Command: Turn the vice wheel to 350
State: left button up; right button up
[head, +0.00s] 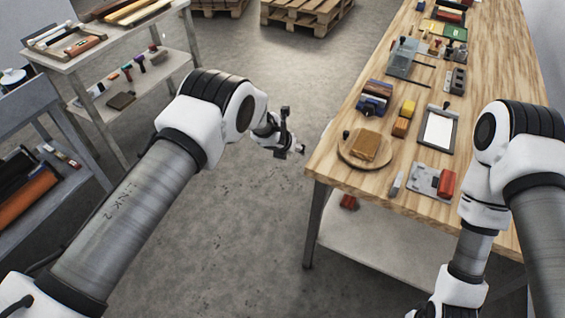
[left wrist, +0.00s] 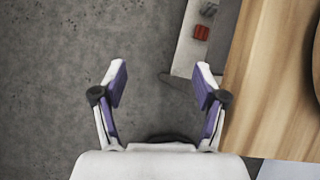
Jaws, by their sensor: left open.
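I cannot clearly make out a vice wheel in either view. A grey metal fixture with a red cylinder (head: 434,181) sits near the front edge of the wooden workbench (head: 335,142), and a larger grey device (head: 402,58) stands farther back; I cannot tell whether either is the vice. My left gripper (head: 292,146) is over the floor, just left of the workbench's near left corner. In the left wrist view my left gripper (left wrist: 163,84) is open, with nothing between its fingers. My right arm reaches down at the right; its gripper is out of view.
A round wooden board with a brown block (head: 366,147) lies near the bench's left corner. A clipboard (head: 438,132) and several small items crowd the bench. A lower shelf (head: 380,238) is beneath. A shelf rack (head: 75,60) stands at left; open floor (head: 235,230) lies between.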

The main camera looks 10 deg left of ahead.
pick_arm(q)
jog(key=s+f, duration=0.1)
jog(key=s+a+f+n, duration=0.1)
jog(key=f, duration=0.1)
jog(key=shift+s+a+g, duration=0.1)
jog(key=shift+a+g, duration=0.05)
jog(key=shift+g, duration=0.25)
